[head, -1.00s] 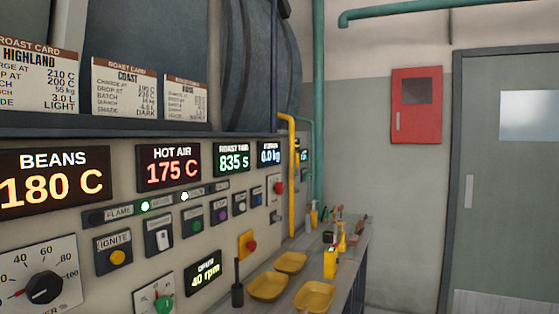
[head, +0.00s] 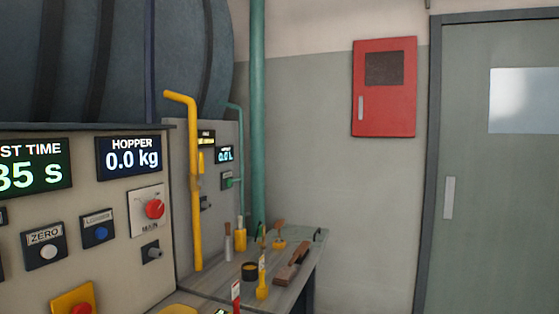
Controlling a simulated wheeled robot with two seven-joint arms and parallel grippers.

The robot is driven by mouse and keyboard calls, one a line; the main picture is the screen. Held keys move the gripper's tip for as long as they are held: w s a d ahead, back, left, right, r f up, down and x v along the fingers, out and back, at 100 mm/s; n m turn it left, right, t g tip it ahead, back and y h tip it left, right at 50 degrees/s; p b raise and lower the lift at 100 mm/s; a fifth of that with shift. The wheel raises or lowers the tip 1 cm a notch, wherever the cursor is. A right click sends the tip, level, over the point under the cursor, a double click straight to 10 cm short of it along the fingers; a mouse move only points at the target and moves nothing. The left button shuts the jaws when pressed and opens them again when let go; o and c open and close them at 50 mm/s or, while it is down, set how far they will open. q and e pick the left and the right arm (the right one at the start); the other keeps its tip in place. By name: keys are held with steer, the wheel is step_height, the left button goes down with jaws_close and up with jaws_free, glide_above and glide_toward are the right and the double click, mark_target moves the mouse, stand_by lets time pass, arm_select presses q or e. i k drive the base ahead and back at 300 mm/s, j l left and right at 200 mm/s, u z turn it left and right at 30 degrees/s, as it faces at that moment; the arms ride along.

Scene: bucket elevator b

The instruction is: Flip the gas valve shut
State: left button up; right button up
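A small yellow part (head: 200,162) shows just right of the pipe, halfway up. I cannot tell whether it is the valve handle or which way it is turned. Neither of my grippers is in view, and nothing touches the pipe.
A bench (head: 210,284) below the pipe holds a black-rimmed cup (head: 249,271), a brown brush (head: 291,263), a yellow bottle (head: 240,238) and other small tools. A red wall cabinet (head: 385,110) and a grey door (head: 500,190) stand right. A green pipe (head: 258,120) rises behind.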

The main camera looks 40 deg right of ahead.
mark_target(201, 155)
steer(key=i+l+z, duration=0.2)
steer(key=l+z, duration=0.2)
steer(key=l, duration=0.2)
steer(key=i+l+z, duration=0.55)
steer(key=k, duration=0.1)
